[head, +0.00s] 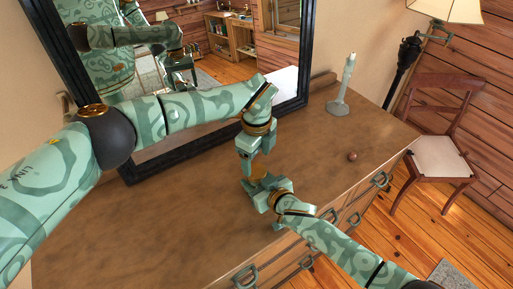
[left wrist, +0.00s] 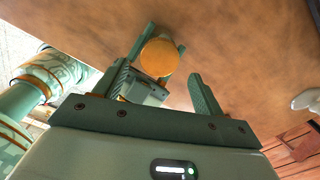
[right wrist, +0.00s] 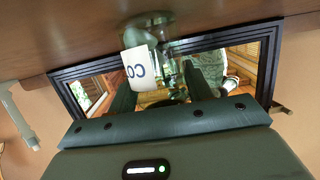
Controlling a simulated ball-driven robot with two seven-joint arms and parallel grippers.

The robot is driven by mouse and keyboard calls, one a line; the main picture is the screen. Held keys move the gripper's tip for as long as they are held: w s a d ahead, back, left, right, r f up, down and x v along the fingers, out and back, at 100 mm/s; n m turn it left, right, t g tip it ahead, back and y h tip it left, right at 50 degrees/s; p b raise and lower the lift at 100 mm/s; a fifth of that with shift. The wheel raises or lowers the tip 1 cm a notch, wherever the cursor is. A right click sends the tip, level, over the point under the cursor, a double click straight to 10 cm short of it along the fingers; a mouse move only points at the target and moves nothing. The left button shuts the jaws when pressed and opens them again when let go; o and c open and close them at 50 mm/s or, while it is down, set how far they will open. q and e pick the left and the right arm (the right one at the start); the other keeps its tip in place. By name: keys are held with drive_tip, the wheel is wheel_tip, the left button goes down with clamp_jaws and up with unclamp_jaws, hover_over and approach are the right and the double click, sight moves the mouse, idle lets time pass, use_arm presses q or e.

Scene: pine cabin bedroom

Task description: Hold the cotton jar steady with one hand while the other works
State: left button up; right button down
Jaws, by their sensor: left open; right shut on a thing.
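The cotton jar (head: 258,174) stands on the brown dresser top, mostly hidden by my grippers in the head view. The left wrist view shows its round orange-tan lid (left wrist: 160,57) from above. The right wrist view shows its clear glass and a white label with dark letters (right wrist: 139,66). My right gripper (head: 264,184) is shut on the jar from the front, one finger on each side. My left gripper (head: 254,163) points down above the jar, open and empty. In the left wrist view the lid lies beyond the left fingertips (left wrist: 165,82), apart from them.
A dark-framed mirror (head: 302,60) leans behind the dresser top (head: 180,215). A pale green slender stand (head: 342,88) is at the back right. A small brown ball-like thing (head: 352,156) lies near the front edge. A chair (head: 437,140) and lamp stand right. The dresser's left part is clear.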

sight(257, 170)
use_arm(q)
drive_tip(key=shift+f, duration=2.25)
drive_tip(key=c, duration=1)
drive_tip(key=m, duration=1.3)
drive_tip(key=shift+m, duration=0.3)
drive_tip(key=o, duration=1.1)
drive_tip(key=shift+c, duration=0.2)
